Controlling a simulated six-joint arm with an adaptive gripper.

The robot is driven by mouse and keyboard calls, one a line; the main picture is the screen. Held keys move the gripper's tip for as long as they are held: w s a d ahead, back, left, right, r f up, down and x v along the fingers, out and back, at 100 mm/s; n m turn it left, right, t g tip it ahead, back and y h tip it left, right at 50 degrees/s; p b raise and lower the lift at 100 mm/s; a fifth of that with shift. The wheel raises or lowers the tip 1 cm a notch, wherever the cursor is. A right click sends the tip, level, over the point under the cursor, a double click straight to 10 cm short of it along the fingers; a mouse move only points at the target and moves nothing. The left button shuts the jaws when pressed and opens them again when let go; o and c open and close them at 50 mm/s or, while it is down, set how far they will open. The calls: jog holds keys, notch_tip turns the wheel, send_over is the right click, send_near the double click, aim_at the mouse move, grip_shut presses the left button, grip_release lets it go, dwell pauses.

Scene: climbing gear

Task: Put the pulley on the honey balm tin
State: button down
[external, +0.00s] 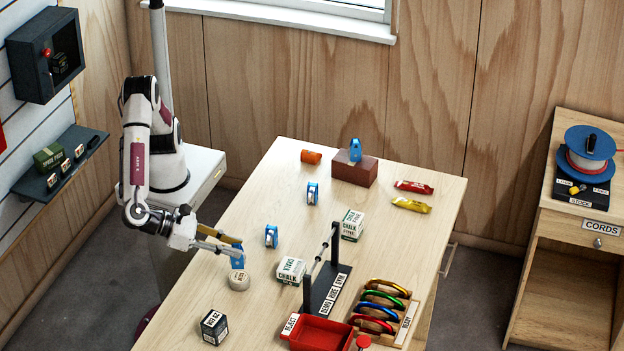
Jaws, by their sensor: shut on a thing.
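My gripper (235,247) reaches in from the left, low over the table's left side. It is shut on a blue pulley (237,260), partly covered by the fingers. A small round cream tin (239,281) stands on the table just below the pulley in the picture; it looks like the honey balm tin, but its label is too small to read. I cannot tell whether the held pulley touches the tin or is apart from it. More blue pulleys stand on the table (271,236), farther back (312,193) and on a brown block (357,173).
Chalk boxes (291,271) (352,225), a dark rail stand (327,289), a red tray (321,335) and a carabiner rack (381,308) stand right of the tin. A black box (213,327) is in front. An orange cylinder (311,157) and wrapped bars (412,187) lie farther back.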

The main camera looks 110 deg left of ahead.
dwell(0.3)
jog(key=shift+f, duration=1.9)
jog(key=shift+f, duration=0.15)
jog(key=c, duration=1.8)
grip_release()
jog(key=shift+r, duration=0.2)
jog(key=v, duration=1.2)
